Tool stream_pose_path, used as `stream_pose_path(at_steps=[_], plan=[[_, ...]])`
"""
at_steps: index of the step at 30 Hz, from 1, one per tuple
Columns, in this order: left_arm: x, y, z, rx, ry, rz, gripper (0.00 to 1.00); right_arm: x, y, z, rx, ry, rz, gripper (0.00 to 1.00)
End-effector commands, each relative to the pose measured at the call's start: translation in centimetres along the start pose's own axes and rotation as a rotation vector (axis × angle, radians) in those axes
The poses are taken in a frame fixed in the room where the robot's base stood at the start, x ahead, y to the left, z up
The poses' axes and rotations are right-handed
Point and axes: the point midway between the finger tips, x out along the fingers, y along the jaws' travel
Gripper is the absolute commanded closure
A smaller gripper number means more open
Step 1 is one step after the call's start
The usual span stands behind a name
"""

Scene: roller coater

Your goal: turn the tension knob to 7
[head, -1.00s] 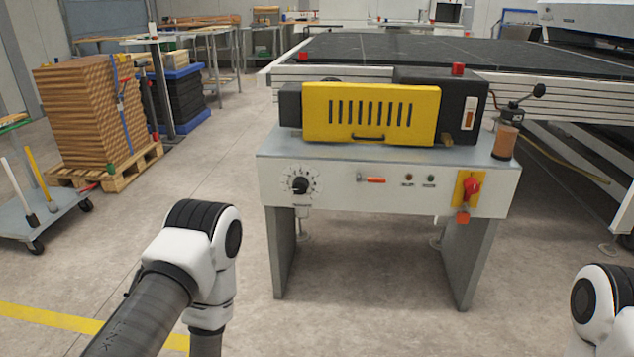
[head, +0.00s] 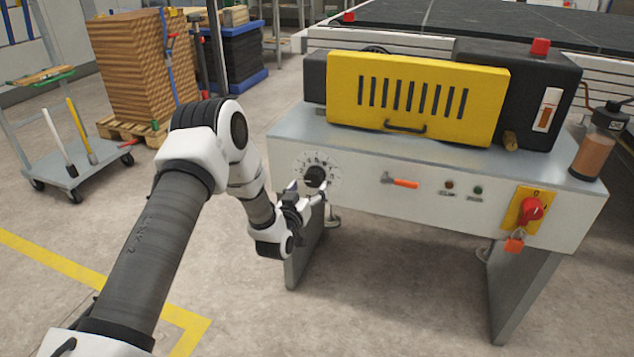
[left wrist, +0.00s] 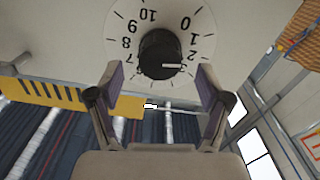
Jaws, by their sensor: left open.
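The tension knob (head: 316,177) is a black round knob on a white numbered dial (head: 330,162) at the left end of the machine's front panel. In the left wrist view the knob (left wrist: 160,52) sits at top centre, with the dial upside down; its white pointer line is close to the 2. The 7 is on the opposite side of the dial. My left gripper (head: 305,193) is just in front of the knob, slightly below it. Its fingers (left wrist: 160,85) are open, spread wider than the knob, with nothing held. Contact with the knob cannot be told. My right gripper is out of view.
The front panel (head: 420,190) also carries an orange-handled lever (head: 404,183), two small lamps and a red switch (head: 530,209) on a yellow plate. A yellow slotted cover (head: 415,95) is above. The floor left of the machine holds a cart (head: 80,165) and stacked boards (head: 145,65).

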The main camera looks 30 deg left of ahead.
Motion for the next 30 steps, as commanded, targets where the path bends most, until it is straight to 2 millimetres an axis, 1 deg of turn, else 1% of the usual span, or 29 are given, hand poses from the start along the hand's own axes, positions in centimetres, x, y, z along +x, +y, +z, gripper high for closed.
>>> stream_pose_path(at_steps=[1, 3, 6, 9, 14, 15, 17, 18, 20, 30], plan=[[1.0, 0.0, 0.3, 0.001, 0.003, 0.002, 0.22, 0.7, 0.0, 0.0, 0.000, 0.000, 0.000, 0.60], [2.2, 0.0, 0.3, 0.001, 0.001, 0.002, 0.22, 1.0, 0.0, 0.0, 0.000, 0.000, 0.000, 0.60], [3.5, 0.0, 0.3, 0.001, 0.000, 0.001, 0.22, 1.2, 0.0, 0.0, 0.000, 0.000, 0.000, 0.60], [4.0, 0.0, 0.2, 0.000, -0.003, 0.001, 0.22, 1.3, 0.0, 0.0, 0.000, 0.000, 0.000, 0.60], [4.0, 0.0, 0.1, 0.000, -0.003, 0.001, 0.22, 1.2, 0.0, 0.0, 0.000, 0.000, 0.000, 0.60], [4.0, 0.1, 0.1, 0.000, -0.003, 0.001, 0.26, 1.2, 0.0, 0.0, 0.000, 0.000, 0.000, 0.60], [4.0, 0.1, 0.1, 0.000, -0.003, 0.001, 0.47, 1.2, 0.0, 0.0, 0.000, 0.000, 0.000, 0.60], [4.0, 0.1, 0.1, 0.000, -0.003, 0.001, 0.61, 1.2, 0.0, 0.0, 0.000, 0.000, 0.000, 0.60], [4.0, 0.1, 0.1, 0.000, -0.003, 0.001, 0.82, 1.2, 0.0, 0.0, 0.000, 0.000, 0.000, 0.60], [4.0, 0.1, 0.1, 0.018, -0.003, 0.001, 0.82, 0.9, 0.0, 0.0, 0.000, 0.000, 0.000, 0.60]])
